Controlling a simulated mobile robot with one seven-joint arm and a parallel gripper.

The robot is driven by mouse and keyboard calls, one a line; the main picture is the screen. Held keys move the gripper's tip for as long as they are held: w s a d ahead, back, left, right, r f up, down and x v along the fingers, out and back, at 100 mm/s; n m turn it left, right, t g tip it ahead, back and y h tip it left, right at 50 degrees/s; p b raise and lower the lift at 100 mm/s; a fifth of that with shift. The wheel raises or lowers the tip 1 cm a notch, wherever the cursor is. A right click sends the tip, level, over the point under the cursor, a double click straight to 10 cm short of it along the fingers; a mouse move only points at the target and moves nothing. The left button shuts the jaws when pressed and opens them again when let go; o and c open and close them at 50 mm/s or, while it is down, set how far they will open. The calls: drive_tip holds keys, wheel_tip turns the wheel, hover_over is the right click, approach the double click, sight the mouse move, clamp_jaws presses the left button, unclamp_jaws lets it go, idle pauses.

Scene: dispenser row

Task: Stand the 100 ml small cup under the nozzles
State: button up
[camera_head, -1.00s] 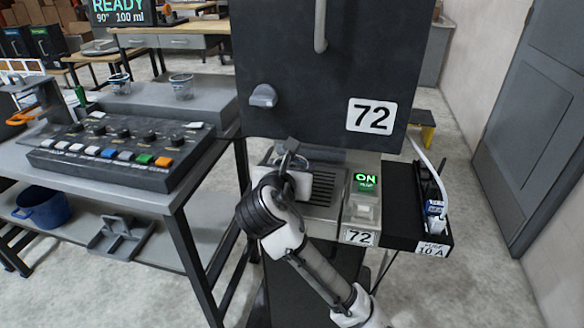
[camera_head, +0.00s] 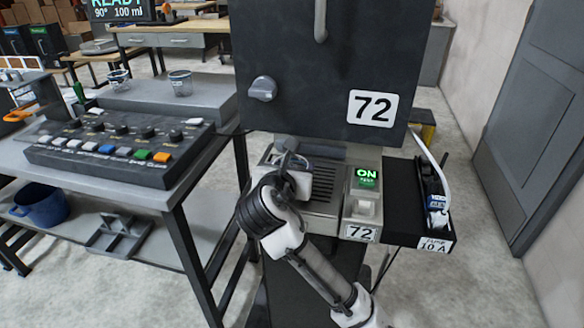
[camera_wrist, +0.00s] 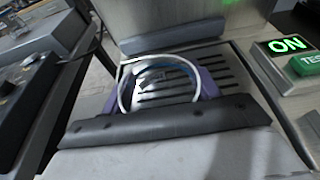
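The small cup (camera_wrist: 152,91) shows in the wrist view as a clear cup with a pale round rim and a blue line inside. It is over the slotted drip tray (camera_wrist: 215,75) below the machine. My gripper (camera_wrist: 160,92) has a purple pad at each side of the cup, apparently touching it, so it looks shut on the cup. I cannot tell whether the cup's base touches the grate. In the head view my gripper (camera_head: 288,163) is in the bay at the tray's left part, and hides the cup. The nozzles are not visible.
The dark machine (camera_head: 325,70) marked 72 hangs above the bay. A green ON panel (camera_head: 367,178) and a black fuse tray (camera_head: 425,235) stand at the right. A button console (camera_head: 115,150) is on the left table. Two other cups (camera_head: 118,82) (camera_head: 181,83) stand behind it.

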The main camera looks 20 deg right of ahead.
drive_tip(key=o, duration=0.5)
